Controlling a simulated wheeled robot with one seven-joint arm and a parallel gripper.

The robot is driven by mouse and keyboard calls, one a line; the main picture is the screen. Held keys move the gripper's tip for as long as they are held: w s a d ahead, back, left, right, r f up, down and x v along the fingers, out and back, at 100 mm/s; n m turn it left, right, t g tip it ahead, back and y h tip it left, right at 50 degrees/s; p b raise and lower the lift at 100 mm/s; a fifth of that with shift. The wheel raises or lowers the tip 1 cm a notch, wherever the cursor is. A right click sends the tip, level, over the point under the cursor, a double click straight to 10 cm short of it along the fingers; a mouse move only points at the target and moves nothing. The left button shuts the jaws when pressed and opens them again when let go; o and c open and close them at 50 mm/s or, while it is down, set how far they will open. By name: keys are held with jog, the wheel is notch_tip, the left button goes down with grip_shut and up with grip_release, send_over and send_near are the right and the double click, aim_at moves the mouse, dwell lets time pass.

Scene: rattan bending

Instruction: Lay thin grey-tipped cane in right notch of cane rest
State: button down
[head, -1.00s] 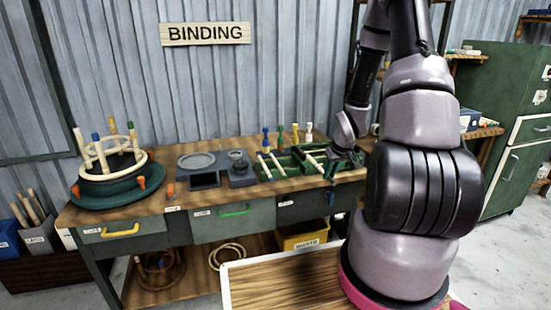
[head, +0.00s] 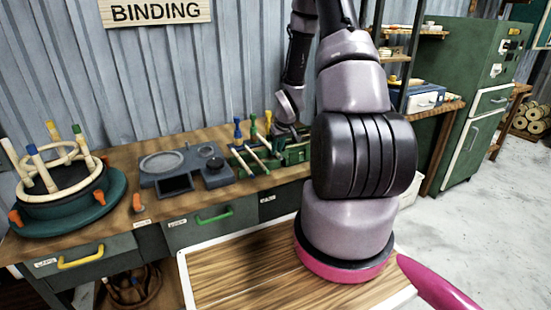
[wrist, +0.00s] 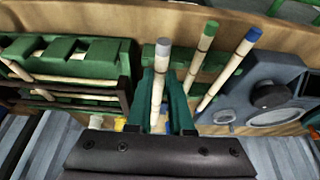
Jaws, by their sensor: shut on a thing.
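My gripper shows in the wrist view (wrist: 163,115), with teal fingers shut on a pale cane with a grey tip (wrist: 163,50). The cane stands up between the fingers, tip toward the top of the picture. A green notched block (wrist: 75,60) lies to the left of the fingers; I cannot tell which green piece is the cane rest. In the head view, my fingers and the held cane are hidden or too small to make out.
In the head view, a grey tool tray (head: 218,178) sits left of the green racks (head: 240,165). A teal turntable (head: 95,215) with a cane frame stands at the bench's left end.

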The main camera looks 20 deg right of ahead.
jog(key=shift+f, duration=2.1)
jog(key=shift+f, duration=0.1)
jog(key=c, duration=0.8)
grip_release()
